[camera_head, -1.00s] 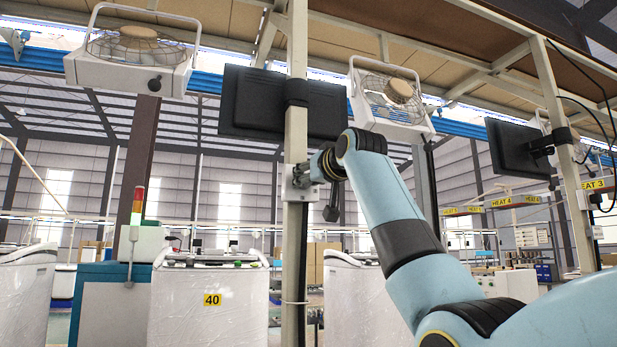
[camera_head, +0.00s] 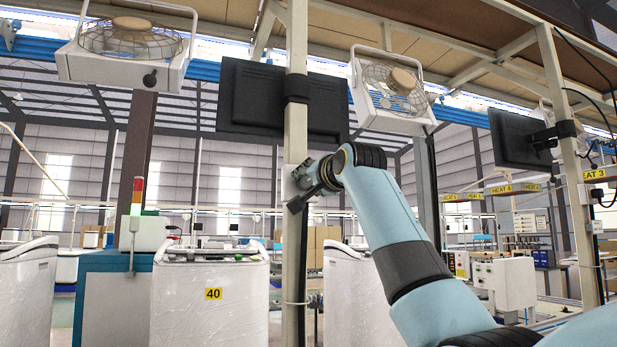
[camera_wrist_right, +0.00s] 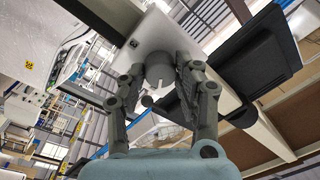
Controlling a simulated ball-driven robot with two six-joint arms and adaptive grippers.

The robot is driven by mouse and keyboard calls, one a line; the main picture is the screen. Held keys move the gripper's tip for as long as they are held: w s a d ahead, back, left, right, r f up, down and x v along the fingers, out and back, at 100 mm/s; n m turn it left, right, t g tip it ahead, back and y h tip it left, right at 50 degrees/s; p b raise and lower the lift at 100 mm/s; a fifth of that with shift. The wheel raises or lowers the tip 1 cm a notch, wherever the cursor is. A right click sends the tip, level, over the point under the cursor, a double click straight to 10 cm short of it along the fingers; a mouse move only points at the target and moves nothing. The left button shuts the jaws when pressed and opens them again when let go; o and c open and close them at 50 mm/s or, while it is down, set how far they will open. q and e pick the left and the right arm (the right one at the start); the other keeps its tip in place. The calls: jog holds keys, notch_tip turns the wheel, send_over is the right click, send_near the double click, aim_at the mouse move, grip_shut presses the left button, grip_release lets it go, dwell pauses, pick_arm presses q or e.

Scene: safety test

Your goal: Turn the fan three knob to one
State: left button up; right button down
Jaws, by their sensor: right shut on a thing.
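A round grey knob (camera_wrist_right: 160,68) with a light notch sits on a white box (camera_wrist_right: 160,32) in the right wrist view. My right gripper (camera_wrist_right: 163,75) is shut on this knob, one finger on each side. In the head view my right gripper (camera_head: 306,184) is at a small light box (camera_head: 289,182) on the cream post, and the knob is hidden there. I cannot read any fan number or dial marks. Two caged fans hang above, one at left (camera_head: 131,42) and one right of the post (camera_head: 394,92). My left gripper is not in view.
The cream post (camera_head: 296,130) carries a dark monitor (camera_head: 262,100) just above my gripper. A second dark monitor (camera_head: 520,138) hangs at the right. White wrapped machines (camera_head: 210,300) stand below at the left, and a signal tower (camera_head: 138,190) rises behind them.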

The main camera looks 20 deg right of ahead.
jog(key=shift+m, duration=0.5)
jog(key=c, duration=0.9)
grip_release()
jog(key=shift+c, duration=0.2)
jog(key=s, duration=1.2)
jog(key=shift+d+f, duration=0.35)
jog(key=shift+d, duration=0.05)
